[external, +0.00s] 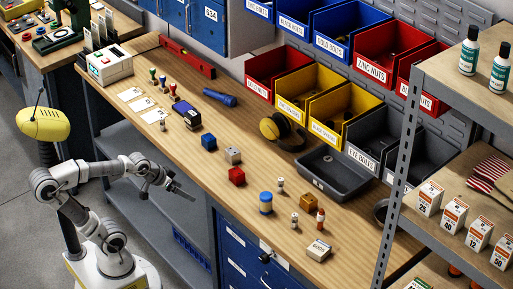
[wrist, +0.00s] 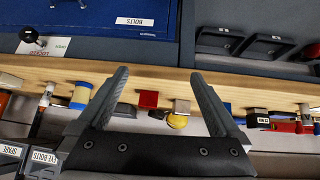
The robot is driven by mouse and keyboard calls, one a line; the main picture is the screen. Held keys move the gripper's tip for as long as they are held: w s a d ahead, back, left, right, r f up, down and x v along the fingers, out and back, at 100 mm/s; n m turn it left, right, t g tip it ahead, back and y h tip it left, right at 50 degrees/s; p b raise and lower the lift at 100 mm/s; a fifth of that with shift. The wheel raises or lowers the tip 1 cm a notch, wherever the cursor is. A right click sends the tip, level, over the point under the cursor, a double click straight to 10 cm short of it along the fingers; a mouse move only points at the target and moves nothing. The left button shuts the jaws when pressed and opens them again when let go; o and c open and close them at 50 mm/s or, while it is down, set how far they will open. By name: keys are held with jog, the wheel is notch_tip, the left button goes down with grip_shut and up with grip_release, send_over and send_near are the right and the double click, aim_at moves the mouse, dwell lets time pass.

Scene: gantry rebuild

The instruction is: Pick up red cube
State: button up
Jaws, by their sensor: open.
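The red cube (external: 236,176) sits on the wooden workbench (external: 215,215), near its front edge, in the external view. In the wrist view the red cube (wrist: 148,98) shows between my two fingers, farther off. My gripper (external: 187,192) is in front of the bench edge, to the left of the cube and apart from it. In the wrist view my gripper (wrist: 160,74) has its fingers spread wide with nothing between them.
Near the cube stand a grey-beige block (external: 233,155), a blue cube (external: 209,142) and a blue jar (external: 266,203). Headphones (external: 280,130) and a dark tray (external: 335,178) lie behind. Blue drawers (external: 240,250) are below the bench. A shelf post (external: 395,190) rises at the right.

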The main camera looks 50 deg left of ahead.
aim_at(233, 173)
jog(key=w+d+t, duration=0.1)
jog(key=w+t, duration=0.1)
jog(key=w, duration=0.3)
jog(key=w+d+t, duration=0.1)
jog(key=w+t, duration=0.1)
jog(key=w, duration=0.3)
jog(key=w+d+f+t, duration=0.1)
jog(key=w+t, duration=0.1)
jog(key=w, duration=0.3)
jog(key=shift+d+b, duration=0.2)
jog(key=shift+b, duration=0.15)
jog(key=shift+w+a+r+t+y, duration=0.1)
jog(key=shift+w+r+t+y, duration=0.15)
jog(key=shift+w+t+y, duration=0.45)
jog(key=w+p, duration=0.1)
jog(key=p, duration=0.1)
jog(key=shift+w+r+p, duration=0.2)
jog(key=shift+p, duration=0.2)
jog(key=shift+w+f+t+p, duration=0.35)
jog(key=shift+w+p, duration=0.2)
jog(key=shift+p, duration=0.65)
jog(key=shift+w+p, duration=0.2)
jog(key=shift+p, duration=0.25)
jog(key=w, duration=0.2)
jog(key=w+f, duration=0.1)
jog(key=w, duration=0.1)
jog(key=shift+w+f+b, duration=0.1)
jog(key=shift+w+b, duration=0.25)
jog(key=shift+b, duration=0.05)
